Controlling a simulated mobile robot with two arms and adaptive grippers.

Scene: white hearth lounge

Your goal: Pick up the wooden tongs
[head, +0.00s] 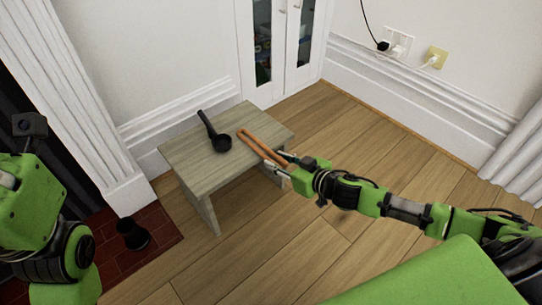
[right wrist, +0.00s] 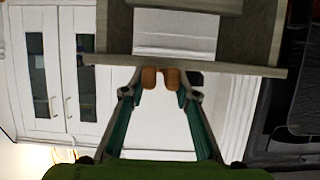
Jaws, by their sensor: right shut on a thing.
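The wooden tongs (head: 262,148) are reddish brown with two long arms, and show above the right edge of a small wooden stool (head: 190,150) in the head view. My right gripper (head: 284,165) is shut on their near end, beside the stool's edge. In the right wrist view the two rounded wooden ends of the tongs (right wrist: 149,78) sit between my fingers (right wrist: 160,85). I cannot tell whether the tongs still touch the stool top. My left arm is at the left edge of the head view; its fingers do not show.
A black ladle (head: 216,136) lies on the stool, left of the tongs. A dark cup-like object (head: 132,234) stands on the red hearth tiles (head: 160,240). A white cabinet (head: 285,50) stands behind the stool. The wooden floor (head: 360,150) to the right is clear.

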